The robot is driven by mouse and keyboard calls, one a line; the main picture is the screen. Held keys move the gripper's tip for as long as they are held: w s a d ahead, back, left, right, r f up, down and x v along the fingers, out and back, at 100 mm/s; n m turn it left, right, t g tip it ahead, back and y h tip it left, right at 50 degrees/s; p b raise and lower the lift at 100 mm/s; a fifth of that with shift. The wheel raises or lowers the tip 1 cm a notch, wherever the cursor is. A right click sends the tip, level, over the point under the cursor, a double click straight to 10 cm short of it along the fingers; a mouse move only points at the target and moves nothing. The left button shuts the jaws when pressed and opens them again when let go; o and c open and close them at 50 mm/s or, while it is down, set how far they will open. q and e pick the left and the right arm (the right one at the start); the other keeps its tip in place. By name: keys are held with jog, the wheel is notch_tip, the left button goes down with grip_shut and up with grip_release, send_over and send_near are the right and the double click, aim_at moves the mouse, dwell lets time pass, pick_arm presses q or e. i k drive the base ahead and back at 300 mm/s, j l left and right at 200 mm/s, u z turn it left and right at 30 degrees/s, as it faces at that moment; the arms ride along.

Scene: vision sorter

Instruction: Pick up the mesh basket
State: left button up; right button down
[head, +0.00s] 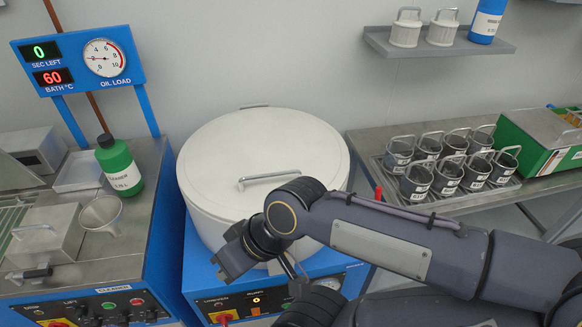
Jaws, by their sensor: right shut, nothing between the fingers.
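Several small dark mesh baskets (416,183) with wire handles and white labels stand upright in two rows on a tray at the right. I cannot tell which one the task means. My right gripper (290,268) is low in the middle of the head view, in front of the large white drum and well left of the baskets. It is shut and empty, and its fingers are partly hidden by my own wrist. My left gripper does not show.
The lidded white drum (230,160) stands centre on a blue machine. A green bottle (119,165) and a funnel (101,213) sit on the left bench. A green-and-grey box (535,127) is beyond the baskets. A wall shelf (440,48) holds two white canisters and a blue bottle.

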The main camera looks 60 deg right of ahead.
aim_at(418, 177)
jog(key=z, duration=2.95)
jog(key=i+l+u, duration=0.15)
jog(key=u, duration=1.25)
jog(key=l+u, duration=0.4)
jog(key=l, duration=0.25)
jog(key=l+u, duration=0.35)
jog(key=l, duration=0.3)
jog(key=k+l+u, duration=0.1)
jog(key=l+u, duration=0.3)
jog(key=l, duration=0.2)
jog(key=k+l, duration=0.1)
jog(key=l, duration=0.25)
jog(key=k+l, duration=0.1)
jog(key=l, duration=0.25)
jog(key=k+l, duration=0.1)
jog(key=l, duration=0.6)
jog(key=k+u, duration=0.05)
